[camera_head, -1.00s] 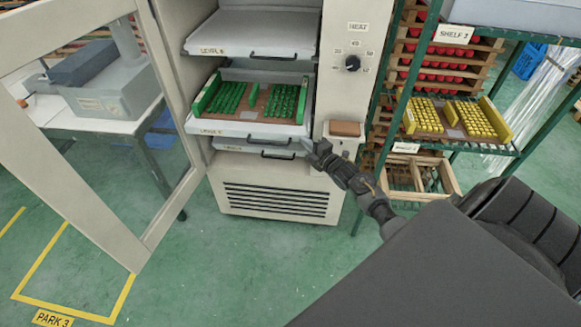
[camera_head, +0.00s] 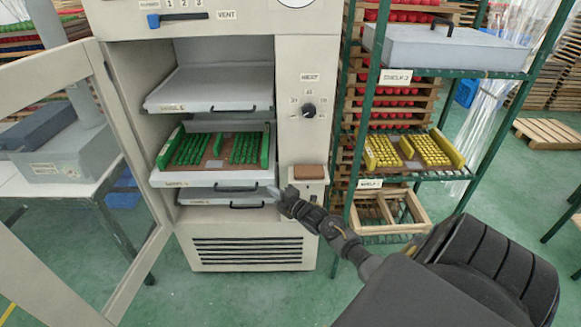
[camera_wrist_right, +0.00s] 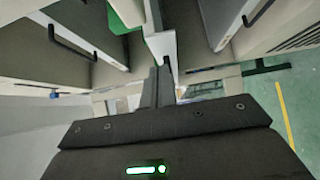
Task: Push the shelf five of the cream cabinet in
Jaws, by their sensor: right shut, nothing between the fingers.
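The cream cabinet (camera_head: 300,150) stands open, with several pull-out shelves. A middle shelf (camera_head: 215,187) sticks out at the front and carries a tray of green pieces (camera_head: 187,149); its small label is too blurred to read surely. A shelf above (camera_head: 195,106) and one just below (camera_head: 200,202) also show, each with a dark handle. My right gripper (camera_head: 273,190) is shut and empty at the right front corner of the middle shelf. In the right wrist view the closed fingers (camera_wrist_right: 163,84) point at a pale shelf edge (camera_wrist_right: 160,44); contact is unclear. My left gripper is out of view.
The cabinet's glazed door (camera_head: 108,85) stands open at the left, before a table with a grey machine (camera_head: 70,155). A green rack (camera_head: 357,110) with a yellow-piece tray (camera_head: 447,148) stands close on the right. The floor in front is clear.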

